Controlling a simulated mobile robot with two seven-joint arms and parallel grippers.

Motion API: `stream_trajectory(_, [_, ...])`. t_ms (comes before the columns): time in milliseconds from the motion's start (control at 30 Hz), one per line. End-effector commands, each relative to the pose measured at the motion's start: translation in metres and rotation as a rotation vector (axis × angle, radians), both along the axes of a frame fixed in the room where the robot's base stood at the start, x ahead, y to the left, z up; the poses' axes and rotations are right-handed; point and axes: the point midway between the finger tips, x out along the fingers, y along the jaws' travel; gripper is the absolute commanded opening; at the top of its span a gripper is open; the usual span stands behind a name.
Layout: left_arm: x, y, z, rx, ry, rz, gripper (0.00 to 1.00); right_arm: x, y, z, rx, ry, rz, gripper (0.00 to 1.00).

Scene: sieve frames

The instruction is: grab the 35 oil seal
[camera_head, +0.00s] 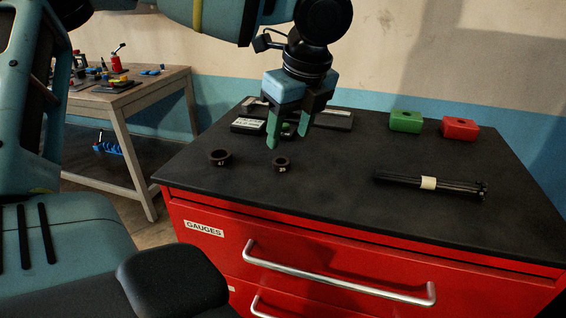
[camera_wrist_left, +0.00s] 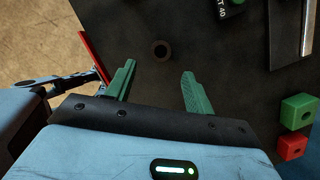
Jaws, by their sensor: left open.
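The 35 oil seal (camera_head: 281,164) is a small dark ring lying flat on the black cabinet top, with a small pale marking. A larger dark ring (camera_head: 220,157), marked 47, lies to its left. My left gripper (camera_head: 287,138) is open and empty, with green fingers pointing down, above and slightly behind the 35 seal in the head view. In the left wrist view one dark ring (camera_wrist_left: 161,50) lies beyond the gap between the open fingertips (camera_wrist_left: 159,68); it appears to be the 35 seal, its marking unreadable there. My right gripper is not in view.
Dark labelled boxes (camera_head: 249,126) lie behind the gripper. A green block (camera_head: 406,121) and a red block (camera_head: 460,129) stand at the back right. A bundle of dark rods (camera_head: 402,181) lies at the right. The cabinet top around the seals is clear.

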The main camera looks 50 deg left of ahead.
Motion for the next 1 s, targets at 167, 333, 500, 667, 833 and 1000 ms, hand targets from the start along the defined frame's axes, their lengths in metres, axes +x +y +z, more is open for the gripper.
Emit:
stream_trajectory(167, [0.000, 0.003, -0.014, -0.001, 0.001, -0.001, 0.53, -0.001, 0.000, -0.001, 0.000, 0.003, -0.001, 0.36])
stream_trajectory(333, [-0.001, 0.006, -0.020, -0.001, 0.003, 0.000, 0.53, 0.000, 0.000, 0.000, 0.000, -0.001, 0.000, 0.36])
stream_trajectory(500, [-0.001, 0.013, -0.043, -0.001, 0.004, 0.000, 0.53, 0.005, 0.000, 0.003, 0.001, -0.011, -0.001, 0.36])
stream_trajectory(667, [-0.001, 0.018, -0.060, 0.000, 0.002, 0.000, 0.53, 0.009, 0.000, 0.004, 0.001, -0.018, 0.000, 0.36])
stream_trajectory(833, [0.000, 0.019, -0.063, -0.001, 0.000, -0.001, 0.53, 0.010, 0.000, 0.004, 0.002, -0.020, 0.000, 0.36])
stream_trajectory(1000, [0.000, 0.019, -0.063, -0.001, 0.000, -0.001, 0.48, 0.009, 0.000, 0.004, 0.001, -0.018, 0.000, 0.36])
